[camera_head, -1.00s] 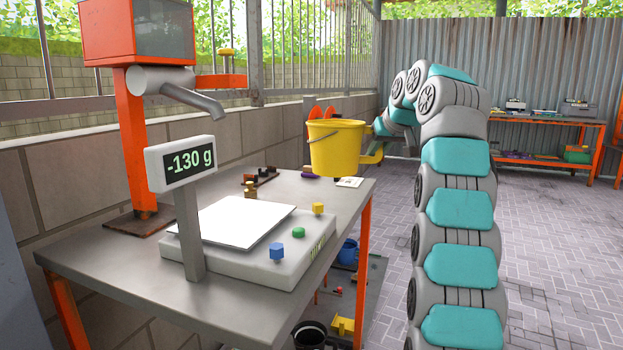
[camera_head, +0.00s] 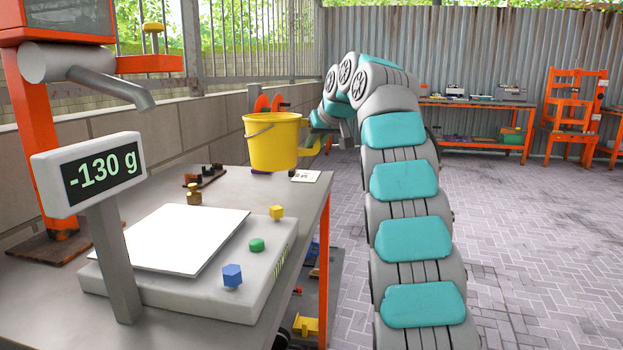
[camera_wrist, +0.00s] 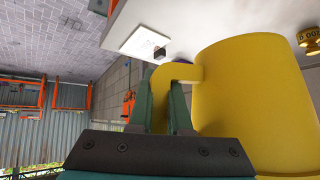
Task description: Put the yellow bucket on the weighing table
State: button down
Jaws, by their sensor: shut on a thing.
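The yellow bucket (camera_head: 272,143) hangs upright in the air over the far right part of the grey metal weighing table (camera_head: 50,310). My gripper (camera_head: 318,143) is on the bucket's right side, partly hidden behind it. In the wrist view my gripper (camera_wrist: 163,105) is shut on a yellow tab at the side of the bucket (camera_wrist: 250,105). The scale with its white plate (camera_head: 185,238) stands on the table, nearer than the bucket and apart from it. Its display (camera_head: 92,175) reads -130 g.
Blue (camera_head: 232,275), green (camera_head: 257,245) and yellow (camera_head: 277,212) buttons sit on the scale's right edge. Small weights (camera_head: 194,194) and a white card (camera_head: 305,176) lie behind the scale. An orange post with a spout (camera_head: 120,88) rises at left. The paved floor at right is open.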

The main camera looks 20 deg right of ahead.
notch_tip(320, 180, down, 3)
jog(key=b, duration=0.3)
jog(key=shift+f, duration=0.15)
notch_tip(320, 180, down, 4)
jog(key=b, duration=0.4)
jog(key=shift+f, duration=0.2)
jog(key=shift+r, duration=0.1)
jog(key=c, duration=0.8)
grip_release()
jog(key=shift+c, duration=0.2)
jog(key=shift+r, duration=0.1)
jog(key=p+v, duration=0.1)
jog(key=v, duration=1.1)
